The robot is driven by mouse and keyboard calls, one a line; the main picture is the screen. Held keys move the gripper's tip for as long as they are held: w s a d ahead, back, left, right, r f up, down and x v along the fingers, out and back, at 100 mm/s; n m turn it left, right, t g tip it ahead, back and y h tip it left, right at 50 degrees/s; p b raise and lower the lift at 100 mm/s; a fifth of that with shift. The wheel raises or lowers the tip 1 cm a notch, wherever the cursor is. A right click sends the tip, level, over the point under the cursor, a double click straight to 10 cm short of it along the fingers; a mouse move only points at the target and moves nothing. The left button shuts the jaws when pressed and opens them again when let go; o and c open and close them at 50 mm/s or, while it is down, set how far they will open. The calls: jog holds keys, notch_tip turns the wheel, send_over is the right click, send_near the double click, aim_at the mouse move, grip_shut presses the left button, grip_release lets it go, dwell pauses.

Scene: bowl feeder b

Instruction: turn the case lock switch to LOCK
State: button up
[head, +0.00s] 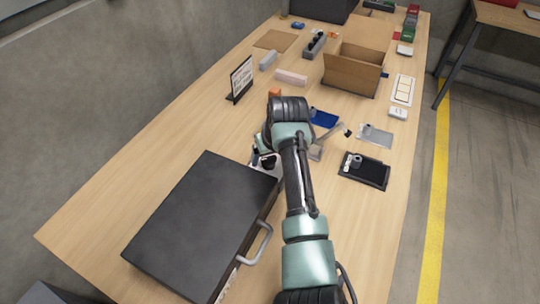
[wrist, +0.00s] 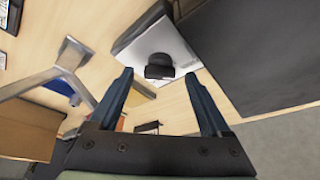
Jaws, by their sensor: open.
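The lock switch looks like a round black knob (wrist: 159,66) on a pale grey plate (wrist: 140,46), seen in the wrist view just past my fingertips. Its LOCK marking and pointer cannot be read. The large dark case (head: 195,225) lies flat at the lower left in the head view, and its dark side (wrist: 262,50) fills the right of the wrist view beside the plate. My gripper (wrist: 158,76) is open, its two dark fingers spread either side of the knob in the picture; whether they reach around it cannot be told. In the head view my arm partly hides this area.
The case has a grey handle (head: 259,243). A black sign (head: 241,78), an open cardboard box (head: 353,70), a blue tray (head: 323,118) and a black tray (head: 364,171) stand on the wooden table. Bare table lies left of the case and along the right edge.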

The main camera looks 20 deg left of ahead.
jog(key=shift+f, duration=0.15)
grip_shut()
dwell(0.4)
